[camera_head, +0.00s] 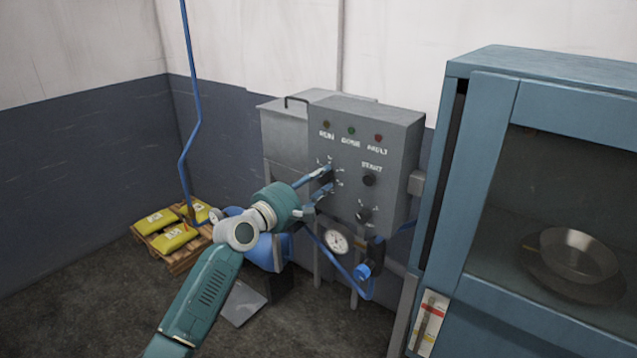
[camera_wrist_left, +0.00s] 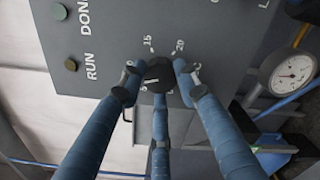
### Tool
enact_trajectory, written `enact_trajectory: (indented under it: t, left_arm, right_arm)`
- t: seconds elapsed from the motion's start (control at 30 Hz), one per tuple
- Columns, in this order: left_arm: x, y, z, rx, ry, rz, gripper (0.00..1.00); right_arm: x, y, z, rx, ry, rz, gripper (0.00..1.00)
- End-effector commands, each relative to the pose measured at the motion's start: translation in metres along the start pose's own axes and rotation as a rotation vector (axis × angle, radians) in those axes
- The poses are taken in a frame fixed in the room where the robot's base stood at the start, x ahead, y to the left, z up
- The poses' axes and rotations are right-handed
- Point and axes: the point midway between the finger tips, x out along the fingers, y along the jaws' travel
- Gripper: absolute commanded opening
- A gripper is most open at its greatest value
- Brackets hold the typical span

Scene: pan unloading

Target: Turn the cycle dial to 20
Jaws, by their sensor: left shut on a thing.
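The grey control box (camera_head: 398,135) stands against the wall and carries the dials. The cycle dial (camera_wrist_left: 158,76) is a dark round knob, with the marks 15 and 20 printed beside it in the left wrist view. My left gripper (camera_head: 325,181) reaches the box front from the left, and its blue fingers are closed around the dial. In the wrist view the fingers sit on both sides of the knob, with a third below it. The fingers cover part of the scale, and I cannot tell which mark the dial points to. My right gripper is in neither view.
The START button (camera_head: 369,180) and a lower knob (camera_head: 363,215) are on the same panel, right of my gripper. A round gauge (camera_head: 336,241) and blue pipes lie below. A blue glass-fronted cabinet (camera_head: 484,170) holding a pan (camera_head: 573,255) stands at the right.

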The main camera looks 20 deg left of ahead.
Motion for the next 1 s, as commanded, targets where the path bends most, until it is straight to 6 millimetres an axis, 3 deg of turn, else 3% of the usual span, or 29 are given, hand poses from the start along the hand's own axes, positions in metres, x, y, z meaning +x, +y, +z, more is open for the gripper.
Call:
enact_trajectory:
  t: [1.0]
  left_arm:
    - [0.000,-0.003,-0.003,0.970,0.001,-0.005,0.06]
  right_arm:
    - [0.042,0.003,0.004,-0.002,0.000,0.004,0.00]
